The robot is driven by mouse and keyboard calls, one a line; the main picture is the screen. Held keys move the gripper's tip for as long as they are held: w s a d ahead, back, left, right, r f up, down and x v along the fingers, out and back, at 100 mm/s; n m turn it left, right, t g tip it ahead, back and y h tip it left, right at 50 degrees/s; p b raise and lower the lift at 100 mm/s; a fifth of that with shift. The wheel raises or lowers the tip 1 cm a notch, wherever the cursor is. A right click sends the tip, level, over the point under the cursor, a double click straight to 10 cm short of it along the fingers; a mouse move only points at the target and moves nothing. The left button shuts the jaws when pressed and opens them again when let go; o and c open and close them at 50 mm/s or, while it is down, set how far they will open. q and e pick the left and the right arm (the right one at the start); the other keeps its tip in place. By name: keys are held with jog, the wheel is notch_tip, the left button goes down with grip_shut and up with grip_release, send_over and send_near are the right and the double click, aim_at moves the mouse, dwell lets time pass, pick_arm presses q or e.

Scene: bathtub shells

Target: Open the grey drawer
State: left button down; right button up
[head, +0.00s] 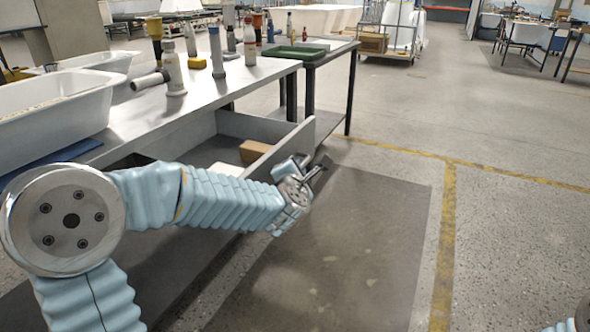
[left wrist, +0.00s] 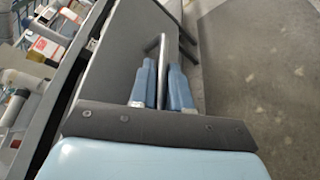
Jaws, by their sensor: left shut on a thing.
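The grey drawer (head: 281,151) under the long workbench is pulled out, with its inside visible from above in the head view. In the left wrist view its flat grey front (left wrist: 117,62) fills the upper middle. A metal bar handle (left wrist: 161,58) stands off that front. My left gripper (head: 303,172) is at the drawer front. In the left wrist view its two blue fingers (left wrist: 162,84) are shut on the handle, one on each side. The handle is hidden by the gripper in the head view. My right gripper is out of view.
A brown box (head: 254,150) and a white item (head: 226,169) lie in the drawer. Bottles, a green tray (head: 294,52) and white tub shells (head: 52,118) stand on the workbench (head: 215,88). The floor right of the drawer is clear, with a dark mat (head: 350,240).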

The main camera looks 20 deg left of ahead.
pick_arm(q)
jog(key=c, duration=1.4)
grip_release()
jog(key=shift+c, duration=0.2)
jog(key=v, duration=1.3)
jog(key=shift+s, duration=0.4)
